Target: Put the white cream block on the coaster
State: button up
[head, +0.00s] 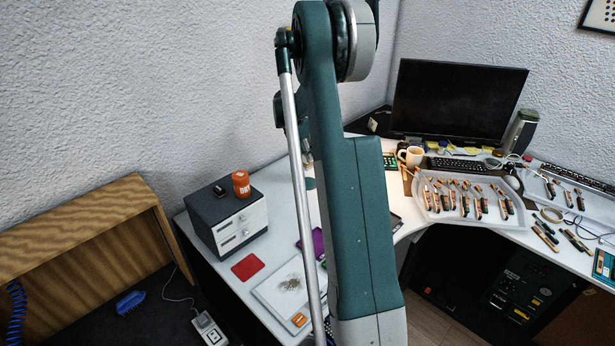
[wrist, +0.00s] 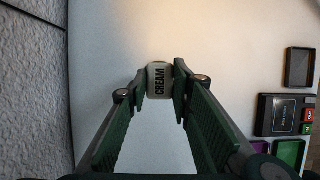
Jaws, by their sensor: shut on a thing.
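The white cream block (wrist: 159,80), with CREAM printed in black, sits between the fingertips of my gripper (wrist: 160,86) in the wrist view. My gripper is shut on it. Whether the block touches the white surface beyond it, I cannot tell. A flat red square (head: 248,266), which looks like the coaster, lies on the white desk in front of a grey drawer box. I do not make it out clearly in the wrist view.
The grey drawer box (head: 227,221) carries an orange cylinder (head: 241,184). A pale board (head: 284,288) lies beside the red square. In the wrist view, a black tray (wrist: 299,68) and purple (wrist: 260,147) and green (wrist: 289,153) trays lie right. A tray of tools (head: 468,207) stands farther right.

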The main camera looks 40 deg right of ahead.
aim_at(307, 169)
jog(key=shift+f+b, duration=0.45)
jog(key=shift+f, duration=2.15)
jog(key=shift+f, duration=0.1)
jog(key=shift+f+b, duration=0.35)
jog(key=shift+f, duration=1.45)
jog(key=shift+f, duration=0.1)
jog(key=o, duration=0.9)
jog(key=p+v, duration=0.2)
jog(key=v, duration=1)
